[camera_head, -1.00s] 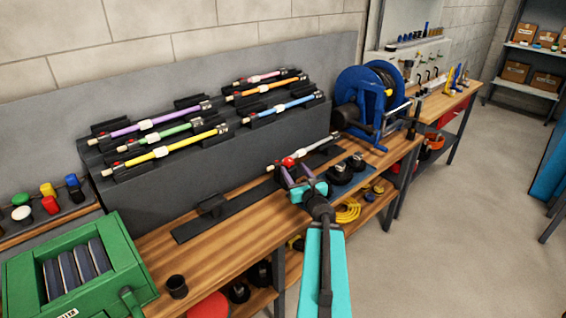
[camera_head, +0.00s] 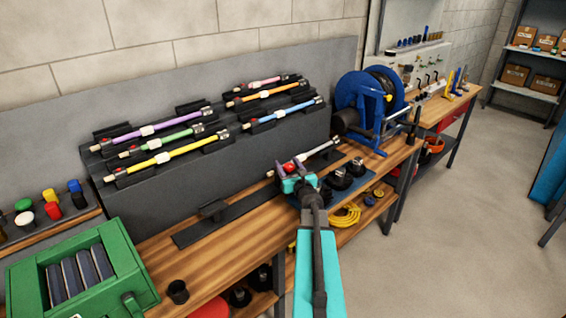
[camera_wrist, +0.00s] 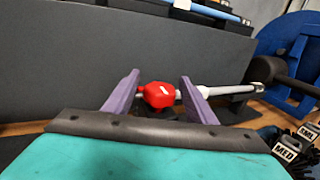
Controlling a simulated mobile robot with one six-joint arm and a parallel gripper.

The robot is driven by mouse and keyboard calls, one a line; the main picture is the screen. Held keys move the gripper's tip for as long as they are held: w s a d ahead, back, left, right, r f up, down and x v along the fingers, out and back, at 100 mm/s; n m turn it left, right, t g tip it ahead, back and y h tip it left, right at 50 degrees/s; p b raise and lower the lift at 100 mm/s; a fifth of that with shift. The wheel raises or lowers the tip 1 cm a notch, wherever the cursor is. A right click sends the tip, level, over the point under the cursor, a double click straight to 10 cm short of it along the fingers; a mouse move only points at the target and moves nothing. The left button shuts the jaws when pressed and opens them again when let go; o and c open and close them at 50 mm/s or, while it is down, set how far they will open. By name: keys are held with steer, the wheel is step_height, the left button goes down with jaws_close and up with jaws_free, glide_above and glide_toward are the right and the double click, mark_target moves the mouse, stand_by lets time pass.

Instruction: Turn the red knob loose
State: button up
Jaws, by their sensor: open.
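The red knob (camera_wrist: 158,94) is at the near end of a pale grey rod (camera_wrist: 222,90) lying in a dark holder on the bench. In the wrist view the knob has a short white mark and shows between the two purple fingers of my gripper (camera_wrist: 158,95). The fingers are apart, with a gap visible on each side of the knob. In the head view my gripper (camera_head: 293,176) is over the bench, partly hiding the red knob (camera_head: 289,167). Whether a finger touches the knob is hard to tell.
Several coloured rods lie on the grey stepped rack (camera_head: 270,148) behind. A blue reel (camera_head: 362,105) stands to the right. A green box (camera_head: 80,275) is at left.

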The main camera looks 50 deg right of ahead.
steer(key=shift+p+x, duration=0.3)
steer(key=shift+x, duration=1.05)
